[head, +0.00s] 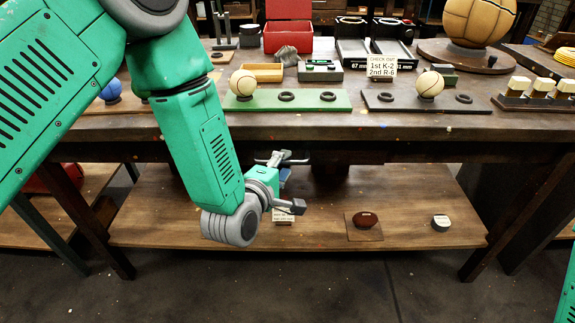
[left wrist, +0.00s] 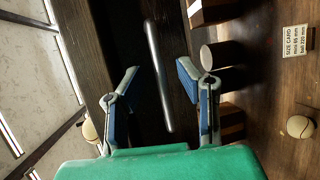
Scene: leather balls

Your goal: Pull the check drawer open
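The check drawer's dark front (left wrist: 122,30) fills the middle of the left wrist view. Its long metal bar handle (left wrist: 157,72) runs down the picture between my left gripper's (left wrist: 158,78) two blue fingers. The fingers are apart, one on each side of the handle, and I see no contact. In the head view my left gripper (head: 283,160) is just below the workbench's front edge, and the handle cannot be made out there. The drawer looks closed, though this is hard to tell. My right gripper is not in view.
The lower shelf (head: 320,215) carries a dark red item (head: 366,219) and a small round tin (head: 440,223).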

